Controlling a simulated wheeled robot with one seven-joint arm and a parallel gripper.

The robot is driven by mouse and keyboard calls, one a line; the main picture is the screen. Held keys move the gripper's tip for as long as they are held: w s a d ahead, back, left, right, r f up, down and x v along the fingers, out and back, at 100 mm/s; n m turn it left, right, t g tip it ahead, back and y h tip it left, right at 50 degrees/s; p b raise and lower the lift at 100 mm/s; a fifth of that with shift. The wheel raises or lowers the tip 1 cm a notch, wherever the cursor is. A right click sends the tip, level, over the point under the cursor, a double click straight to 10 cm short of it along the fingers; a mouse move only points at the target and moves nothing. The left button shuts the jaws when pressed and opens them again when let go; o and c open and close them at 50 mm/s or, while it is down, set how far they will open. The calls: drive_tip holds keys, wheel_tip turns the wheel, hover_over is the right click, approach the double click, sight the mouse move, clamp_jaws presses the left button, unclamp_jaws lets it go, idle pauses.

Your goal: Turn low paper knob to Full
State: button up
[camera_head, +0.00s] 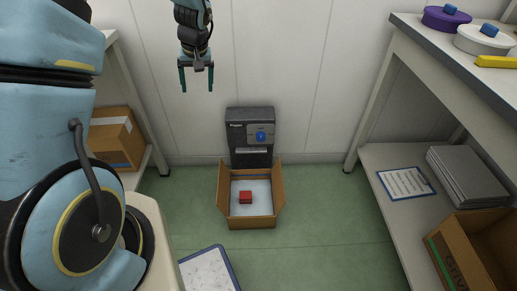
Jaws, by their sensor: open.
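A blue round knob (261,136) sits on a light panel at the upper right front of a dark grey machine (238,148) against the back wall. Its pointer and any labels are too small to read. My gripper (197,88) hangs fingers-down, open and empty, above and to the left of the machine, apart from it.
An open cardboard box (251,222) with a red block (245,197) stands on the floor before the machine. A right-hand shelf unit (390,60) holds round tins, a clipboard (406,183) and grey sheets (467,177). A closed carton (116,137) is left. Green floor is partly clear.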

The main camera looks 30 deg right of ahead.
drive_tip(key=d+f+m+b, duration=0.1)
drive_tip(key=d+f+b, duration=0.4)
drive_tip(key=d+f, duration=0.75)
drive_tip(key=m+t+b, duration=0.1)
drive_tip(key=t+b, duration=0.1)
drive_tip(key=b, duration=0.2)
approach(262, 137)
drive_tip(key=shift+h, duration=0.3)
drive_tip(key=x, duration=0.6)
drive_tip(key=b+x, duration=0.1)
drive_tip(key=x, duration=0.2)
drive_tip(key=shift+a+f, duration=0.1)
drive_tip(key=shift+a, duration=0.3)
drive_tip(key=shift+c, duration=0.2)
clamp_jaws()
drive_tip(key=shift+m+b, duration=0.3)
